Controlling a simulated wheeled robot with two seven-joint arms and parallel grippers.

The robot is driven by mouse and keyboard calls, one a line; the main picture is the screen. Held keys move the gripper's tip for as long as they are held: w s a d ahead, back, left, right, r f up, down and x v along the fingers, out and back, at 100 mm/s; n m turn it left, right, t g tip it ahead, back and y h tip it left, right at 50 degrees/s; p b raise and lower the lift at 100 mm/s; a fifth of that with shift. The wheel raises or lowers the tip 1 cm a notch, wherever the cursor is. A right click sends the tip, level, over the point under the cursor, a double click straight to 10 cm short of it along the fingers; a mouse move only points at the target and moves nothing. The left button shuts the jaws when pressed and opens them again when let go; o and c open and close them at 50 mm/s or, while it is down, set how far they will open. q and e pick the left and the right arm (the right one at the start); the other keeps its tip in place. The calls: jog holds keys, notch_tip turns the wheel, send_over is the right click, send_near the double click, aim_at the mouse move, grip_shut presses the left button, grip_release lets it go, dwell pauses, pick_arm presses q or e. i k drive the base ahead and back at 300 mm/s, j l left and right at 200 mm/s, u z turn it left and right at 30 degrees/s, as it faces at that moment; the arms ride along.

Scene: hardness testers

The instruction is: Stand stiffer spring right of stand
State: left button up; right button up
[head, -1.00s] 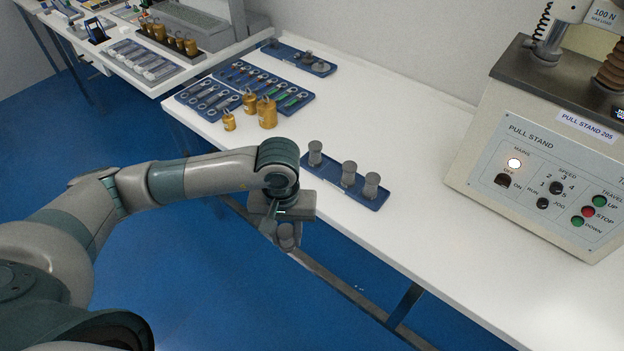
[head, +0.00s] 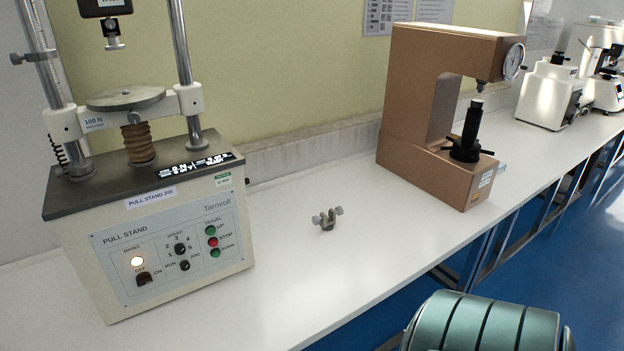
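The pull stand (head: 170,220) stands at the left of the head view, with its lit mains lamp and its label reading PULL STAND 20S. Its two columns rise out of the frame. A round grey plate (head: 126,97) sits on a brown ribbed column (head: 138,143) between them. The bench top right of the stand is bare up to a small grey metal fitting with two knobs (head: 327,218). No loose spring shows in this view. Neither gripper is in view.
A brown hardness tester (head: 428,120) with a dial stands farther along the white bench (head: 285,270). White instruments (head: 550,92) stand at the far right. A wall runs behind the bench. The bench's front edge drops to a blue floor.

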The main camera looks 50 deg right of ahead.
aim_at(372, 246)
jog(key=k+l+z, duration=0.3)
jog(key=l, duration=1.7)
jog(key=i+l+z, duration=0.1)
jog(key=l+z, duration=0.2)
jog(key=l, duration=1.7)
